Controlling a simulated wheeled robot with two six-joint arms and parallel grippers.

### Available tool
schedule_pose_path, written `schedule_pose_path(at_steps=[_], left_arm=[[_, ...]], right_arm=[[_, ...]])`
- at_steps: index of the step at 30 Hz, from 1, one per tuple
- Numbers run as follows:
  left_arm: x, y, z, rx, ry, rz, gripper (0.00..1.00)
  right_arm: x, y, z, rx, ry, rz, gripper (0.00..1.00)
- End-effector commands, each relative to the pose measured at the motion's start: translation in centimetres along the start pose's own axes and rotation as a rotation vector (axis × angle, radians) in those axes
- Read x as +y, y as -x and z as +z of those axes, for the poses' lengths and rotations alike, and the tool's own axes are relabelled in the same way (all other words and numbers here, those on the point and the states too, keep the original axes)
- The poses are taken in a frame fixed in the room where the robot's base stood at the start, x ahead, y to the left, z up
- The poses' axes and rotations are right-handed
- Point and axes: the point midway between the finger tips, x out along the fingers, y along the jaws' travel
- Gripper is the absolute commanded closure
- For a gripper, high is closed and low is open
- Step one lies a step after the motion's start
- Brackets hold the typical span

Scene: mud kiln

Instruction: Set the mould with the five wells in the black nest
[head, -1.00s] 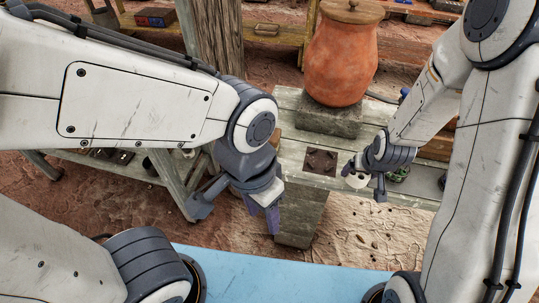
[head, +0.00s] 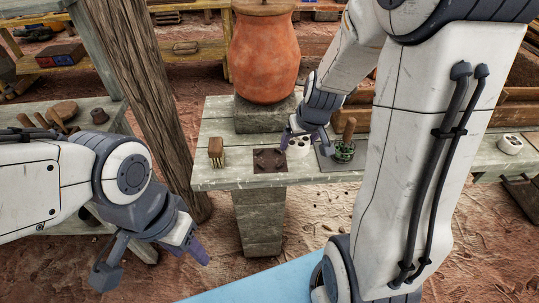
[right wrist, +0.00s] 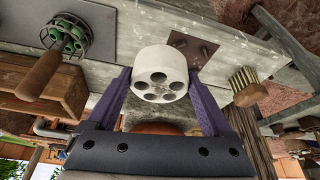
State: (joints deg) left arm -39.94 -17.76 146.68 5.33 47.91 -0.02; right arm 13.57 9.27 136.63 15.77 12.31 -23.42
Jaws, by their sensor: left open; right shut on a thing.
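The white round mould (head: 300,149) has several dark wells in its face. My right gripper (head: 303,135) is shut on it, just right of the nest in the head view. In the right wrist view the mould (right wrist: 160,73) sits between the purple fingers, its wells facing the camera. The nest (head: 269,160) is a dark square plate on the bench, apart from the mould in the picture; in the right wrist view the plate (right wrist: 192,47) shows small upright parts. My left gripper (head: 152,258) is open and empty, low at the left, away from the bench.
A brush (head: 216,152) stands left of the nest on the bench (head: 222,178). A green wire holder with a wooden handle (head: 344,147) stands right of the mould. A clay jar (head: 264,55) is behind the nest. Another white piece with holes (head: 509,144) lies far right.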

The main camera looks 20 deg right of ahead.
Motion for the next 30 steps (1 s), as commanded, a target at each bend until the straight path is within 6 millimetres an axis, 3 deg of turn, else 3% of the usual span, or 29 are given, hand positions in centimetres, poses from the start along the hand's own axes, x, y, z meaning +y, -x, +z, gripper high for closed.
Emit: schedule_pose_path(at_steps=[9,15,20,30], left_arm=[[0.3,4.2,-0.2,0.000,0.000,0.000,0.50],[0.4,5.4,-0.3,0.000,0.000,0.000,0.50],[0.4,5.2,-0.3,0.000,0.000,0.000,0.50],[0.1,1.9,-0.1,0.000,0.000,0.000,0.50]], right_arm=[[-4.1,-4.3,-3.0,-0.004,0.004,-0.002,0.97],[-5.6,-6.6,-4.0,0.000,0.003,-0.001,0.97],[-5.9,-7.5,-4.0,0.002,0.002,0.000,0.97],[-5.9,-11.2,-2.5,0.003,0.001,0.000,0.97]])
